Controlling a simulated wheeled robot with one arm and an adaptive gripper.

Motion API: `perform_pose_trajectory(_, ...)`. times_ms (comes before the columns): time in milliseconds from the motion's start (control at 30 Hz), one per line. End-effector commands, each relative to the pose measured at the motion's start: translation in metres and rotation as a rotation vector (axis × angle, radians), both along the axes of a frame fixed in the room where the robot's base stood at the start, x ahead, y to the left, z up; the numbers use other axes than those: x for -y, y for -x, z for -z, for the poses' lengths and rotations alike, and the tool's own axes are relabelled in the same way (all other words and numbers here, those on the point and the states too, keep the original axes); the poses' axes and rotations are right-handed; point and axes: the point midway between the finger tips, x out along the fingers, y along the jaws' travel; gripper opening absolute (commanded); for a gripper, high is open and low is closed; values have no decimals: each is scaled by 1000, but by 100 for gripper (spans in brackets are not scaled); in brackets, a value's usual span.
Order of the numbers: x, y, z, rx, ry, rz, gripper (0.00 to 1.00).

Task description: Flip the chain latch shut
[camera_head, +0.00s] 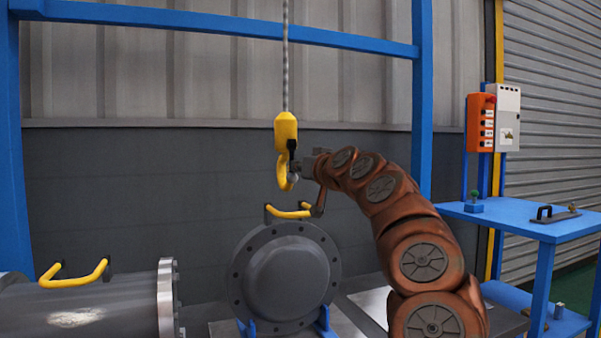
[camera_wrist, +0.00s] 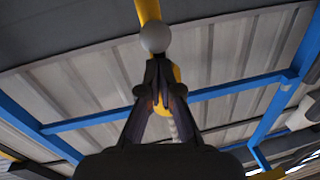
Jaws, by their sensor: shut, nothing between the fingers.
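A yellow chain hook (camera_head: 284,176) hangs below its yellow block (camera_head: 286,131) on a chain (camera_head: 285,45). A dark latch piece (camera_head: 292,148) shows beside the hook's throat, and a pale round knob (camera_head: 294,177) sits at the hook's right side. My gripper (camera_head: 306,166) reaches in from the right, close beside the knob and latch. In the wrist view, my gripper's fingers (camera_wrist: 156,68) are together just below the pale knob (camera_wrist: 155,36). Yellow shows above the knob and behind the fingers. I cannot tell whether the fingers touch the knob or exactly how the latch sits.
A round grey flanged cover (camera_head: 285,275) with a yellow handle (camera_head: 287,211) stands below the hook. A flanged grey shell (camera_head: 85,305) with another yellow handle (camera_head: 75,275) lies at left. A blue table (camera_head: 520,216) stands at right.

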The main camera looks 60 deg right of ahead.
Motion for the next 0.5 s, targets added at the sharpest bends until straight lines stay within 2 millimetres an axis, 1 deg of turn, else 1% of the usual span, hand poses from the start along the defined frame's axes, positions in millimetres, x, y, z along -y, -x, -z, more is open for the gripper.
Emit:
perform_pose_trajectory(33, -1, -3, -10, 8, 7, 2, 0)
perform_pose_trajectory(200, -1, 1, -30, 16, 11, 5, 0)
perform_pose_trajectory(300, -2, 3, -40, 17, 13, 7, 0)
perform_pose_trajectory(500, 0, 6, -54, 17, 12, 11, 0)
